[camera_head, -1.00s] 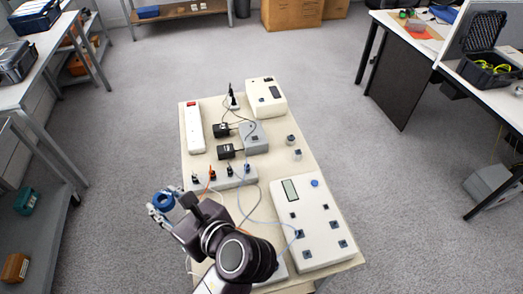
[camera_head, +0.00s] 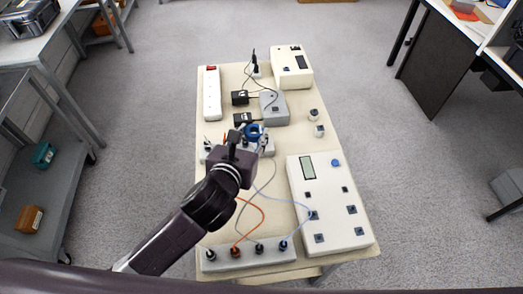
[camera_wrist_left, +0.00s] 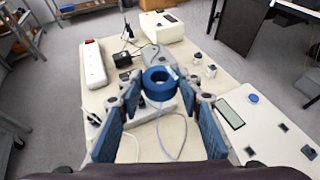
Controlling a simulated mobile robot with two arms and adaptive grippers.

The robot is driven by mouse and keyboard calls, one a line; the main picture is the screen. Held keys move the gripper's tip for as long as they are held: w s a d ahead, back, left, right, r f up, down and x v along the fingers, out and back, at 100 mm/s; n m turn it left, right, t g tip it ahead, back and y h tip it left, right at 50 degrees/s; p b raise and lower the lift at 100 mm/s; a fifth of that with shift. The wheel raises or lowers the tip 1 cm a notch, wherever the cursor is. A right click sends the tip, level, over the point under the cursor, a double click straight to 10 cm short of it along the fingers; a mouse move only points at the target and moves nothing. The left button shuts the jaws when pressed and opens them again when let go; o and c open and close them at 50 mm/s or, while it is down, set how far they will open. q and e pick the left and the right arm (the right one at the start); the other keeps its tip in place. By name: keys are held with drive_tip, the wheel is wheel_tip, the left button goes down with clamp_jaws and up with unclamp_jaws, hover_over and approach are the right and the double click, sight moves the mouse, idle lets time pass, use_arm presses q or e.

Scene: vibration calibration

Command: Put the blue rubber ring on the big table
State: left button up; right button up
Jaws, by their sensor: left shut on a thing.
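The blue rubber ring (camera_head: 253,131) is between the fingertips of my left gripper (camera_head: 250,140), which is shut on it. It also shows in the left wrist view (camera_wrist_left: 159,84), upper face visible, between the two fingers (camera_wrist_left: 160,94). The gripper is over the cream-topped table (camera_head: 228,88), around its middle-left part, in front of a grey power strip (camera_head: 267,148). I cannot tell the exact height of the ring above the tabletop. My right gripper is not in view.
The table carries a device with a screen (camera_head: 325,213), a front socket strip (camera_head: 248,256) with cables, a white power strip (camera_head: 212,93), adapters, a beige box (camera_head: 291,67) and small knobs (camera_head: 319,131). Grey shelving (camera_head: 52,108) stands left; a white-topped desk (camera_head: 460,12) stands right.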

use_arm(q)
wheel_tip(320, 180, down, 14)
drive_tip(key=shift+s+f+b, duration=0.1)
drive_tip(key=shift+f+b, duration=0.05)
drive_tip(key=shift+b, duration=1.05)
drive_tip(key=shift+f+b, duration=0.55)
drive_tip(key=shift+f, duration=1.85)
drive_tip(key=o, duration=0.5)
drive_tip(key=shift+f, duration=0.1)
drive_tip(key=o, duration=0.5)
drive_tip(key=shift+c, duration=0.2)
